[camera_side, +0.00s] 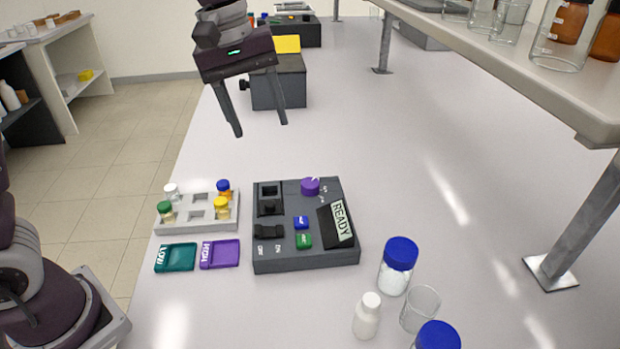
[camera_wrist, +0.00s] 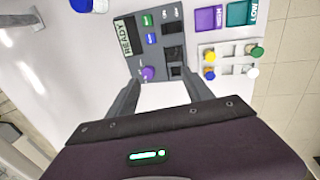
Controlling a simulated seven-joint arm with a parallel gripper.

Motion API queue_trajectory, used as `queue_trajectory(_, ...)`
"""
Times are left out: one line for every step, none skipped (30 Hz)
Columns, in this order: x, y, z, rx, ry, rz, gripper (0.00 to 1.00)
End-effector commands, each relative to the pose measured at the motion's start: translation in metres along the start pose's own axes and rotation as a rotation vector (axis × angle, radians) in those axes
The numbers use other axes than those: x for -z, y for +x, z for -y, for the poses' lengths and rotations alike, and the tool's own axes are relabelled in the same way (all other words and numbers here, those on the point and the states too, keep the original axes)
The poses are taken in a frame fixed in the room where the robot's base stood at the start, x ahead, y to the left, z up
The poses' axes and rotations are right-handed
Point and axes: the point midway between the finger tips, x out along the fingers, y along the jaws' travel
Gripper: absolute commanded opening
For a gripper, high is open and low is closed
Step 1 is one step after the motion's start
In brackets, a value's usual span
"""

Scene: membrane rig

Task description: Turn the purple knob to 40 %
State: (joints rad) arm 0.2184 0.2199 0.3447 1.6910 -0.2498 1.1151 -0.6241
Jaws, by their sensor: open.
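The purple knob (camera_side: 310,187) sits at the far edge of a dark grey control box (camera_side: 305,262), beside small printed scale marks. A light pointer line shows on its top; the exact setting is too small to read. The knob also shows in the wrist view (camera_wrist: 148,73), just beyond the fingertips. A display on the box reads READY (camera_side: 342,221). My gripper (camera_side: 261,130) is open and empty, held high above the bench, behind and left of the knob in the side view. In the wrist view its fingers (camera_wrist: 156,84) are spread apart.
A grey rack (camera_side: 187,214) with capped vials and the teal LOW (camera_side: 176,257) and purple HIGH (camera_side: 220,254) trays lie left of the box. Bottles (camera_side: 398,266) and a beaker (camera_side: 420,310) stand front right. A shelf (camera_side: 520,75) overhangs the right.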

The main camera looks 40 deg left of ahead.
Motion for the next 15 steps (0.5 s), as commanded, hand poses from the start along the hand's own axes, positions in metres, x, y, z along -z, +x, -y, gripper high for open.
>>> queue_trajectory(0.017,0.027,-0.019,0.048,-0.077,0.009,0.59)
queue_trajectory(0.025,0.042,-0.029,0.072,-0.126,0.011,0.59)
queue_trajectory(0.034,0.062,-0.04,0.103,-0.184,0.007,0.59)
queue_trajectory(0.039,0.075,-0.047,0.124,-0.218,0.002,0.59)
queue_trajectory(0.044,0.088,-0.053,0.142,-0.25,-0.003,0.59)
queue_trajectory(0.047,0.103,-0.059,0.164,-0.282,-0.011,0.59)
queue_trajectory(0.049,0.112,-0.063,0.176,-0.301,-0.017,0.59)
queue_trajectory(0.051,0.119,-0.066,0.185,-0.315,-0.021,0.59)
queue_trajectory(0.052,0.127,-0.068,0.196,-0.331,-0.026,0.59)
queue_trajectory(0.052,0.131,-0.069,0.201,-0.337,-0.028,0.59)
queue_trajectory(0.053,0.134,-0.07,0.204,-0.342,-0.03,0.59)
queue_trajectory(0.053,0.139,-0.07,0.206,-0.346,-0.031,0.59)
queue_trajectory(0.053,0.144,-0.069,0.207,-0.347,-0.03,0.59)
queue_trajectory(0.052,0.149,-0.068,0.207,-0.347,-0.029,0.59)
queue_trajectory(0.052,0.156,-0.066,0.207,-0.347,-0.029,0.59)
